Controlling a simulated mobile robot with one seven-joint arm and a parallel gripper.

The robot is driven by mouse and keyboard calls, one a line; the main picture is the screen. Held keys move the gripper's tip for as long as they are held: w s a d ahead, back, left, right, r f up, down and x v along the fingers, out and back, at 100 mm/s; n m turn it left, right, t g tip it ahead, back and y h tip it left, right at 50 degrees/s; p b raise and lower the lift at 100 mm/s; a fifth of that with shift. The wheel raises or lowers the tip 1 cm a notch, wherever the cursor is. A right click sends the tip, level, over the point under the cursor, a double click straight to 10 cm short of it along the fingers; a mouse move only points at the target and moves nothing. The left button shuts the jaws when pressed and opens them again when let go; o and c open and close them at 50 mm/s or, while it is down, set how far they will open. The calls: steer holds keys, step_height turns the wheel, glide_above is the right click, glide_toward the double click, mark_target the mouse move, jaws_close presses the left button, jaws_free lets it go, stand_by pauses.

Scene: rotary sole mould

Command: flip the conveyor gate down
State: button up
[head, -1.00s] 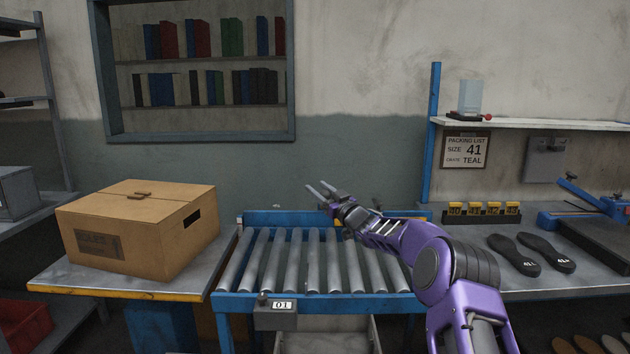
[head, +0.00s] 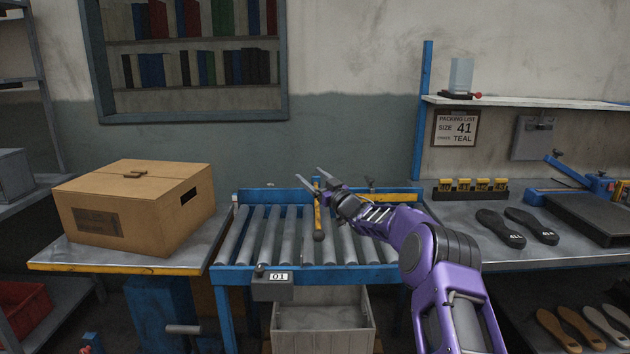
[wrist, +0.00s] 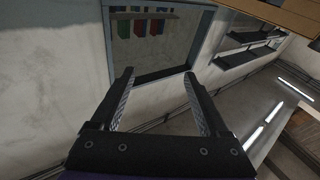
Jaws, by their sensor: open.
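The conveyor gate (head: 318,212) is a narrow yellow bar with a dark knob at its near end, over the roller conveyor (head: 245,275). Its far end is near the back rail and its knob end is over the middle of the rollers; I cannot tell whether it rests on them or stands a little above. My gripper (head: 308,175) is open and empty, with its fingers pointing to the upper left, beside the gate's far end. Contact cannot be told. The wrist view shows the open fingers (wrist: 158,76) with nothing between them, and no gate.
A cardboard box (head: 135,215) sits on the table left of the conveyor. A box labelled 01 (head: 273,284) is on the conveyor's front rail. Black soles (head: 515,228) lie on the right bench. A grey bin (head: 323,320) stands below the conveyor. The left rollers are clear.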

steer(key=v, duration=1.7)
steer(key=shift+s, duration=0.15)
steer(key=shift+d, duration=0.15)
